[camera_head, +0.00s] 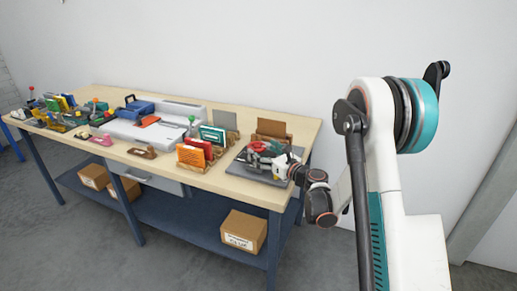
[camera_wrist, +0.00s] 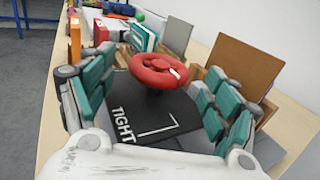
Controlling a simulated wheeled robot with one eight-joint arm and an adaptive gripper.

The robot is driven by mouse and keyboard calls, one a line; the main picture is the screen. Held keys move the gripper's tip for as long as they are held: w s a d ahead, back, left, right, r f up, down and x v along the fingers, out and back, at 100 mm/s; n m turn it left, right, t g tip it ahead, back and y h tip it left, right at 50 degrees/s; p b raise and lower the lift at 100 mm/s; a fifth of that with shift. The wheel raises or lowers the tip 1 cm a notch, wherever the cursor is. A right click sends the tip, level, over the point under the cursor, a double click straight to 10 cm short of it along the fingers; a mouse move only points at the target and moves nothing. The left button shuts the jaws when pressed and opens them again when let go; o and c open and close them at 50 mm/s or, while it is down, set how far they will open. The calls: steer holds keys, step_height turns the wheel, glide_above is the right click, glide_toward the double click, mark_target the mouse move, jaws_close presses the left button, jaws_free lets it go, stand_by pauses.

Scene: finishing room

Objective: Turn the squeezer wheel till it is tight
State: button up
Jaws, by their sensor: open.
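The squeezer wheel is a red handwheel (camera_wrist: 157,70) with a pale mark on its rim, on a dark hub. In the wrist view it stands above a black plate (camera_wrist: 150,118) lettered "TIGHT" with a white angled line. My gripper (camera_wrist: 160,95) is open, its teal-padded fingers to the left and right of the plate, with the wheel just beyond and between them. I cannot tell if they touch anything. In the head view the red wheel (camera_head: 258,146) is small at the bench's right end, and my gripper (camera_head: 281,163) is beside it, partly hiding the squeezer.
The wooden bench (camera_head: 240,187) carries orange and red books (camera_head: 194,155) in a rack, teal books (camera_head: 212,134), a brown board (camera_head: 271,129) behind the wheel and a white machine (camera_head: 150,126) further left. A cardboard box (camera_head: 243,231) sits on the lower shelf.

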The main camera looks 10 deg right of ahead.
steer(key=v, duration=0.8)
steer(key=shift+s+d, duration=0.15)
steer(key=shift+s, duration=0.1)
